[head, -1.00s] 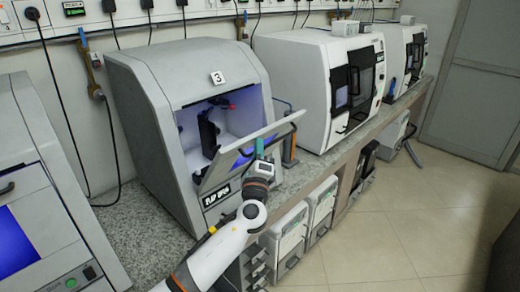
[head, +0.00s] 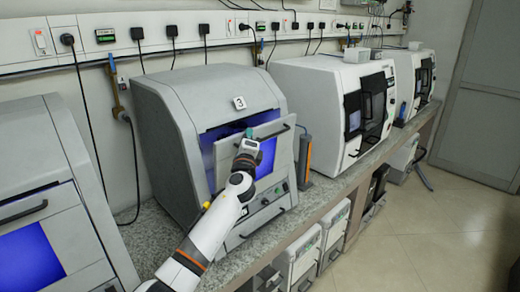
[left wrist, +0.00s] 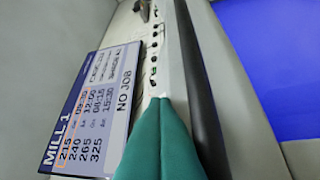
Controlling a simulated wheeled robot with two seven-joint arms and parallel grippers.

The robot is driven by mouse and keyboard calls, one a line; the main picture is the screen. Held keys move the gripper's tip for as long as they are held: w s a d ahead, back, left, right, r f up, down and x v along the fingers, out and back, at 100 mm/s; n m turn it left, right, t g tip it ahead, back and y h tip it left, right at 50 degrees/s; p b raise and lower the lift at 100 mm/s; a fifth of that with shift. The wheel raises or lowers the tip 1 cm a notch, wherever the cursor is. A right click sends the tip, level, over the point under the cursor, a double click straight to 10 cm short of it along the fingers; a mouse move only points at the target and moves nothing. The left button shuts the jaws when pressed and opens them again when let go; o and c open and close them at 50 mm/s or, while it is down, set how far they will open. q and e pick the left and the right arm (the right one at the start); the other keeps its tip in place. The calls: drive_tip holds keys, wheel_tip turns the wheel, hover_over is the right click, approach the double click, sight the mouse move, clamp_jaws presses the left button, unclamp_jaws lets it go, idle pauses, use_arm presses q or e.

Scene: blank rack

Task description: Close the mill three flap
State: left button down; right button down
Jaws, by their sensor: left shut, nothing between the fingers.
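Mill three is the grey machine (head: 190,95) with the "3" label (head: 239,102) in the head view. Its flap (head: 285,150), grey with a blue window, is swung up steeply but stands off the opening. A blue-lit gap shows along its top and left side. The flap has a dark bar handle (head: 275,132) near its top. My left gripper (head: 249,133), with teal fingers, is shut and empty in front of the flap's upper part. In the left wrist view the shut fingers (left wrist: 160,145) are close beside a dark bar (left wrist: 200,90); contact is unclear. My right gripper is out of view.
Another grey machine with a blue window (head: 30,215) stands at the left. A white machine (head: 325,105) stands to the right on the same bench (head: 165,240). An orange-and-grey upright object (head: 304,158) is beside mill three. A "MILL 1" display (left wrist: 90,110) shows in the left wrist view.

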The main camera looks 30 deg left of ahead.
sight(237, 135)
use_arm(q)
drive_tip(key=a, duration=0.2)
drive_tip(key=w+a+n+p, duration=0.1)
drive_tip(key=shift+a+r+g, duration=0.15)
drive_tip(key=shift+r+g, duration=0.2)
drive_tip(key=shift+g, duration=0.05)
drive_tip(key=shift+w+a+f+g+p, duration=0.2)
drive_tip(key=shift+a+f+g+p, duration=0.1)
drive_tip(key=shift+a, duration=0.3)
drive_tip(key=shift+d+f+n, duration=0.1)
drive_tip(key=shift+f+n, duration=0.05)
drive_tip(key=shift+n, duration=0.15)
